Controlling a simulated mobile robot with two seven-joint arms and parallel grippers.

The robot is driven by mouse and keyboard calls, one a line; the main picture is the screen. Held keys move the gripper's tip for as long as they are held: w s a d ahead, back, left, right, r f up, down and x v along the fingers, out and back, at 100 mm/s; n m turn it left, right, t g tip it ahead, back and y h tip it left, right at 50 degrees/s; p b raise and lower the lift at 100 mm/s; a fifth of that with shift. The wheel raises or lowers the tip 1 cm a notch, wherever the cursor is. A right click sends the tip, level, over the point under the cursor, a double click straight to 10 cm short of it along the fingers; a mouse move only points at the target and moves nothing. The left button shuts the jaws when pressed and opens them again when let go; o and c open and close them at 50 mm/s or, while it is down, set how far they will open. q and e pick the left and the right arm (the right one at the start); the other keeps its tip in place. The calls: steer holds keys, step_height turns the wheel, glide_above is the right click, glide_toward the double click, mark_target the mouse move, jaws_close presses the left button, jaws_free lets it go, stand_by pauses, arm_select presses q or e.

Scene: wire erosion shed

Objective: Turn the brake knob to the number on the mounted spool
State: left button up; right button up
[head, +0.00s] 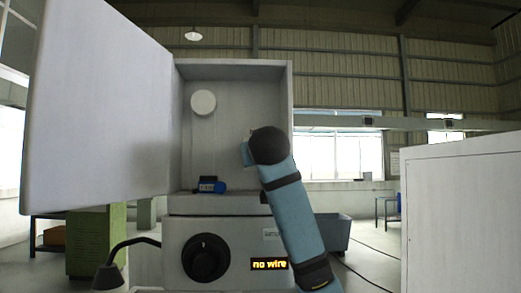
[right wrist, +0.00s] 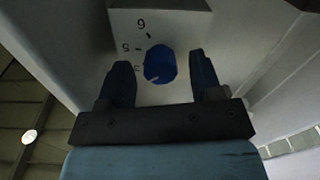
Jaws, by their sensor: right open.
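The brake knob (right wrist: 160,65) is blue and shows in the right wrist view on a pale panel, with a light pointer mark at its lower left edge. Printed figures and ticks stand around it; two of them look like a 6 or 9 and a 5, and another is partly hidden. My right gripper (right wrist: 158,62) is open, with one finger on each side of the knob; I cannot tell if they touch it. In the head view my right arm hides the knob. A plain white round piece (head: 203,103), perhaps the spool, is on the cabinet's back wall; no number is readable on it.
The cabinet (head: 236,69) stands open, its door (head: 95,110) swung left. A small blue and black item (head: 210,185) is on its floor. A white box (head: 462,210) stands at right.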

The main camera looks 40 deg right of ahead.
steer(key=shift+w+d, duration=0.3)
steer(key=shift+w, duration=0.1)
steer(key=c, duration=0.9)
